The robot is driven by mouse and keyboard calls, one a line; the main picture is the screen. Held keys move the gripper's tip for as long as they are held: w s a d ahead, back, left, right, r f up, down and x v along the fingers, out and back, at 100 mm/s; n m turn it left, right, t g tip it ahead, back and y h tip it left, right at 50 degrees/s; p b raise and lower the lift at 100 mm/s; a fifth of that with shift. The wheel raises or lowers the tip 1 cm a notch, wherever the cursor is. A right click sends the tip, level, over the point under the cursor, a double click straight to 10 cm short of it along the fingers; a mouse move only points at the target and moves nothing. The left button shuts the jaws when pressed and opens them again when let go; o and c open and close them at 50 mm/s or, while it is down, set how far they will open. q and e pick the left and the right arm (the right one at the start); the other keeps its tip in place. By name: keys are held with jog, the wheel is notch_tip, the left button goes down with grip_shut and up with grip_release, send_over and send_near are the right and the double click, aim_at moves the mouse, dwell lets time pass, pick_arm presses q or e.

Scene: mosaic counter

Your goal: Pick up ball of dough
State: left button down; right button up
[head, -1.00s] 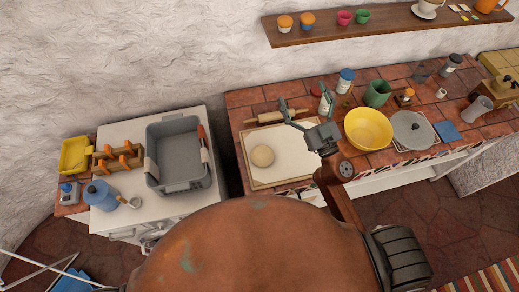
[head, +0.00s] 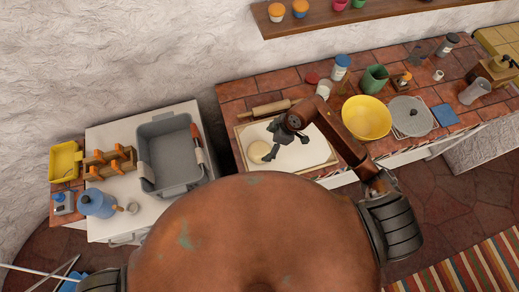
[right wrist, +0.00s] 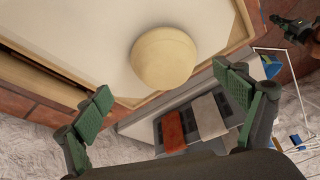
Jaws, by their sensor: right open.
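The ball of dough (head: 259,151) is pale and round and lies on the left part of a white board with a wooden rim (head: 318,150). My right gripper (head: 284,148) is open and empty, above the board and just right of the dough in the head view. In the right wrist view the dough (right wrist: 163,57) shows whole, beyond the gap between the two spread green-padded fingers (right wrist: 168,103), not between them. My left gripper (right wrist: 292,28) seems to show small at the top right of that view; its jaws are unclear. It is not in the head view.
A rolling pin (head: 268,109) lies behind the board. A grey basin (head: 170,151) stands on the white unit at left, across a gap.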

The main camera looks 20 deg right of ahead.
aim_at(262, 148)
jog(key=x, duration=0.2)
jog(key=p+x, duration=0.1)
jog(key=x, duration=0.3)
jog(key=shift+s+a+f, duration=0.15)
jog(key=shift+s+a, duration=0.05)
jog(key=shift+a, duration=0.2)
jog(key=shift+c, duration=0.5)
jog(key=c, duration=1.4)
